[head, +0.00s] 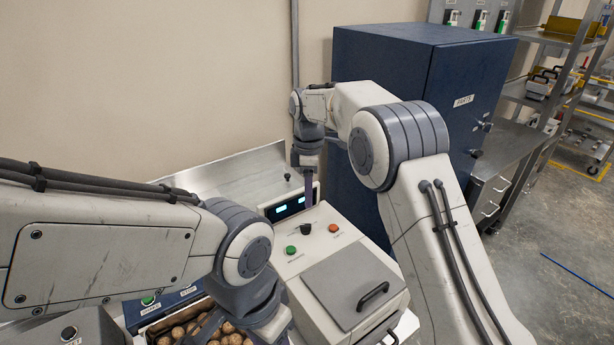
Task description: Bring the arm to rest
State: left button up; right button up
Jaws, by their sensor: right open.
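My right arm reaches in from the right, bends at its elbow and points its gripper (309,196) down above the back of a white machine (345,262), in front of its lit display. The right gripper is seen edge-on, open, and I see nothing between its fingers. My left arm comes in from the left and bends down at the bottom centre. The left gripper is low over a box of brown round items (178,333); its fingers are mostly hidden by its own wrist.
A blue cabinet (400,62) stands behind my right arm, close to it. The machine has a grey lid (352,275) with a dark handle, and green, black and red controls. A metal panel (225,176) stands at the wall. Shelves (545,95) and open floor lie at the right.

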jog(key=shift+s, duration=0.1)
jog(key=s+a+r+m, duration=0.1)
jog(key=s+r+m, duration=0.1)
jog(key=s, duration=0.3)
jog(key=s+a+r+m, duration=0.1)
jog(key=s+a+r, duration=0.1)
jog(key=s, duration=0.4)
jog(key=s+d+f+m, duration=0.1)
jog(key=s+d+m, duration=0.1)
jog(key=s, duration=0.6)
jog(key=s+d+f+m+b, duration=0.1)
jog(key=s+d+m, duration=0.1)
jog(key=s, duration=0.7)
jog(key=s+d+f+m+y, duration=0.1)
jog(key=s+d+f+m, duration=0.1)
jog(key=s, duration=0.7)
jog(key=shift+s+d+m+b, duration=0.2)
jog(key=shift+d+m+b, duration=0.2)
jog(key=shift+m, duration=0.5)
jog(key=shift+f, duration=0.1)
